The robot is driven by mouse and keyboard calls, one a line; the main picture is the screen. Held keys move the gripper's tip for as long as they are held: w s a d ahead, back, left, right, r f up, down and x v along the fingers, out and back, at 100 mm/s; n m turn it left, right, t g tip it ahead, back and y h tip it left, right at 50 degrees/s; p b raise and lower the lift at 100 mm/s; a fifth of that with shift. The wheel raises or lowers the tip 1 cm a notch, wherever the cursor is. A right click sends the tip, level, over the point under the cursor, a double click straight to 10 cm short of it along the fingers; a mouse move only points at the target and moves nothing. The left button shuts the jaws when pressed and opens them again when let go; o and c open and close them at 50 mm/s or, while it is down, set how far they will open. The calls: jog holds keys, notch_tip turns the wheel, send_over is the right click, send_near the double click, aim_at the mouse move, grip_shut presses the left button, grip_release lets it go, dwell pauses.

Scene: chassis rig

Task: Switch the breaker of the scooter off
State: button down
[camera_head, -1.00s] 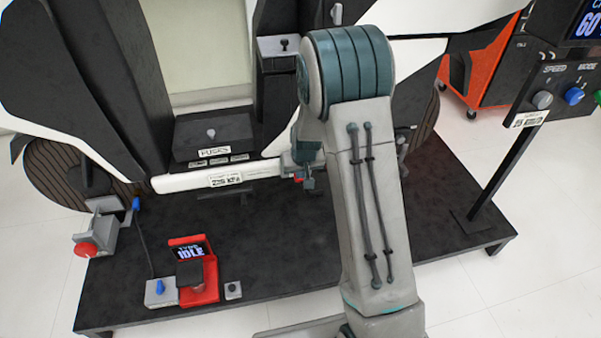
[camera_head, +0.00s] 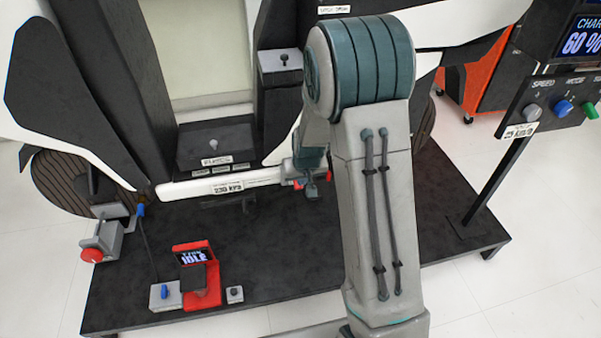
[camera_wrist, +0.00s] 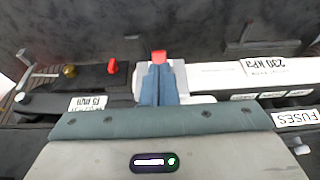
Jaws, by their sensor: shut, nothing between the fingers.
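The scooter (camera_head: 75,90) stands on a dark platform, its lower body partly hidden by my arm. My gripper (camera_wrist: 158,72) is shut and empty, its blue fingers pointing at a small red part (camera_wrist: 158,56) on a pale grey block (camera_wrist: 180,75). The fingertips look close to or against the red part; contact cannot be told. In the head view my gripper (camera_head: 311,190) is small beside the white bar's right end, with red bits (camera_head: 298,184) near it. A red lever (camera_wrist: 112,66) on a black box is left of the fingers in the wrist view. No breaker label is readable.
A red-framed display reading IDLE (camera_head: 192,254) stands front left on the platform (camera_head: 270,270). A control post with knobs (camera_head: 530,110) stands right. The platform's front middle is clear.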

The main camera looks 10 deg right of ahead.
jog(key=s+r+p, duration=0.1)
jog(key=s+r, duration=0.1)
jog(key=s, duration=0.4)
jog(key=shift+s+r, duration=0.2)
jog(key=shift+s, duration=0.2)
jog(key=shift+d, duration=0.1)
jog(key=s+r+p, duration=0.6)
jog(key=r+p, duration=0.3)
jog(key=r, duration=0.6)
jog(key=s+r+p, duration=0.6)
jog(key=r+p, duration=0.4)
jog(key=r, duration=0.5)
jog(key=s+r+g+p, duration=0.1)
jog(key=s+r+p, duration=0.5)
jog(key=r, duration=1)
jog(key=p, duration=0.3)
jog(key=shift+s, duration=0.3)
jog(key=shift+r, duration=0.1)
